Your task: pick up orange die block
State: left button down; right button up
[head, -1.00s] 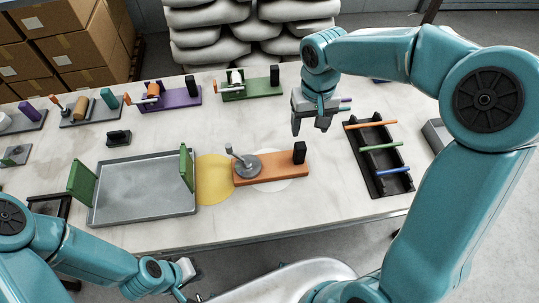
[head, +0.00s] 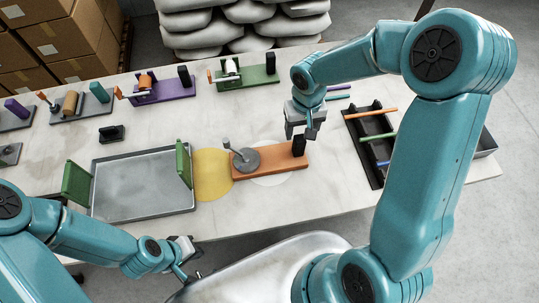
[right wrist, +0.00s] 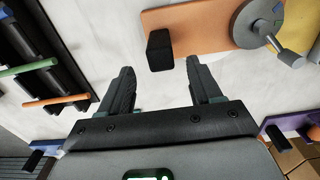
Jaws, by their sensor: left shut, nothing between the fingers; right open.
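An orange base plate (head: 275,161) lies on the table with an upright black block (head: 299,146) at its right end and a grey disc with a lever (head: 245,158) at its left. My right gripper (head: 300,134) is open and empty, over the table just behind the black block in the head view. In the right wrist view the black block (right wrist: 160,50) stands just beyond the gap between the open fingers (right wrist: 160,72), and the orange plate (right wrist: 205,22) shows behind it. My left gripper (head: 192,262) is shut and empty, low in front of the table edge.
A grey tray (head: 140,208) with green end plates is at left, beside a yellow disc (head: 212,176). A black rack (head: 355,140) with coloured rods stands to the right. Purple (head: 165,93) and green (head: 252,78) fixtures line the back. Table between them is clear.

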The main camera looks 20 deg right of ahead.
aim_at(300, 138)
jog(key=shift+s+a+f, duration=0.25)
jog(key=shift+s+f, duration=0.1)
jog(key=shift+s, duration=0.05)
jog(key=f, duration=0.1)
jog(key=f+p, duration=0.1)
jog(key=f, duration=0.3)
jog(key=shift+w+d, duration=0.15)
jog(key=shift+w, duration=0.1)
jog(key=shift+s, duration=0.2)
jog(key=shift+w, duration=0.2)
jog(key=c, duration=1.1)
jog(key=shift+s, duration=0.1)
grip_shut()
